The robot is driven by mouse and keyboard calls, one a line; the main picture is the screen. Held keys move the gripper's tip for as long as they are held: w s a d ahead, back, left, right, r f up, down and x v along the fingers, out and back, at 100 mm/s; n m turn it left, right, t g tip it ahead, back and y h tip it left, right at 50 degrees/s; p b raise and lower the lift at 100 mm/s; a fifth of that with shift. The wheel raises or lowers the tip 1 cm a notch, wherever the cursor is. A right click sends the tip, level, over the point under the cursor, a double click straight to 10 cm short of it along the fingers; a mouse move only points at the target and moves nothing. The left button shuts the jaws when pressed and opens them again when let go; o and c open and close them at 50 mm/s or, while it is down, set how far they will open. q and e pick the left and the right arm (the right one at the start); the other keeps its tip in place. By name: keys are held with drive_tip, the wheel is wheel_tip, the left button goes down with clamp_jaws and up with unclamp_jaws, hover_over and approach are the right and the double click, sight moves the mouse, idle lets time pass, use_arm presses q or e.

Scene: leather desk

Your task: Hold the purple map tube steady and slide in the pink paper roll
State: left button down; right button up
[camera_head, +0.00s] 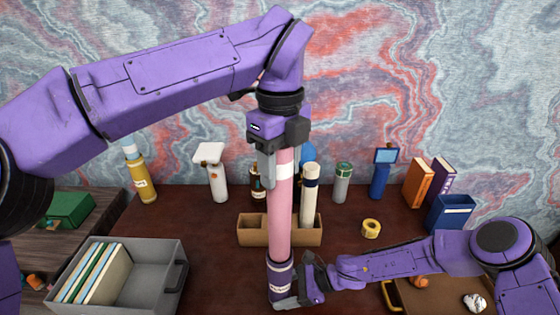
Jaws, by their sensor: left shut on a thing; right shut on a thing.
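The pink paper roll (280,222) stands upright in the middle of the view. My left gripper (277,165) comes from above and is shut on its upper part. The purple map tube (279,268) stands upright below the roll, with a white label low on its side. The roll's lower end meets the tube's top and is hidden there; how deep it sits inside I cannot tell. My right gripper (298,291) comes in low from the right and is shut on the tube's lower part.
A brown box (255,232) with a cream roll (310,200) stands behind the pink roll. A grey bin (150,285) with folders is at the left. Yellow tape (371,228) lies right of centre. Several bottles and a blue box (452,216) line the back.

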sight(280, 242)
use_arm(q)
drive_tip(key=shift+f, duration=10)
